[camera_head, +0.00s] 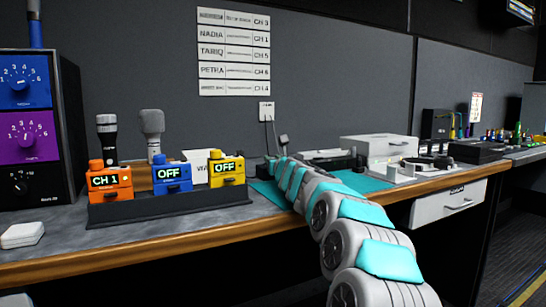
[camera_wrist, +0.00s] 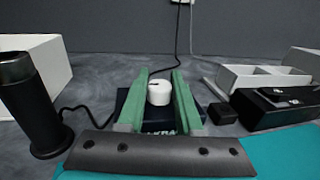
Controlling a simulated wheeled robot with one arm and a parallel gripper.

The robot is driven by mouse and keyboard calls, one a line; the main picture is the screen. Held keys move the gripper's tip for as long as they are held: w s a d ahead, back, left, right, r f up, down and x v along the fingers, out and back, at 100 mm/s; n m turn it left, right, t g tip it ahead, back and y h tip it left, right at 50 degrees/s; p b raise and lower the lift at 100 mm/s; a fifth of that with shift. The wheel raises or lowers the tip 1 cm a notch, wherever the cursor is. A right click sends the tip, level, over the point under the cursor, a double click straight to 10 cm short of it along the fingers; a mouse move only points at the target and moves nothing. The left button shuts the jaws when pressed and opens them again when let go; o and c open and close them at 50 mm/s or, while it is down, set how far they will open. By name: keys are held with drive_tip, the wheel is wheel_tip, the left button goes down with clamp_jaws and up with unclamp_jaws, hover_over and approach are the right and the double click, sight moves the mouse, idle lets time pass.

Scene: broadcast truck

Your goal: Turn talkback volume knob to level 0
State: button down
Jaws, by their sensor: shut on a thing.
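A white round knob (camera_wrist: 159,94) stands on a dark box (camera_wrist: 163,127) with partly hidden white lettering, in the middle of the wrist view. A small dark mark shows on the knob's top; I see no readable level scale. My gripper (camera_wrist: 160,85) has green fingers, one on each side of the knob, and is shut on it. In the head view my arm reaches to the back of the desk. The knob is too small or hidden to make out there.
A black cylinder (camera_wrist: 28,103) stands close on the left, with a cable beside it. A white tray (camera_wrist: 262,78) and a black device (camera_wrist: 275,106) lie on the right. Orange, blue and yellow units (camera_head: 227,168) stand on the desk at left in the head view.

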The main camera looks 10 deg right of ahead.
drive_tip(key=c, duration=0.6)
unclamp_jaws()
drive_tip(key=shift+s, duration=0.1)
drive_tip(key=shift+s+d+f+b, duration=0.15)
drive_tip(key=shift+s+b, duration=0.6)
drive_tip(key=shift+s, duration=0.5)
drive_tip(key=shift+s+d+r+b, duration=0.15)
drive_tip(key=shift+s+b, duration=0.6)
drive_tip(key=shift+s, duration=0.5)
drive_tip(key=shift+s+d+f+b, duration=0.15)
drive_tip(key=shift+s+b, duration=0.6)
drive_tip(key=shift+s, duration=0.5)
drive_tip(key=shift+s, duration=0.1)
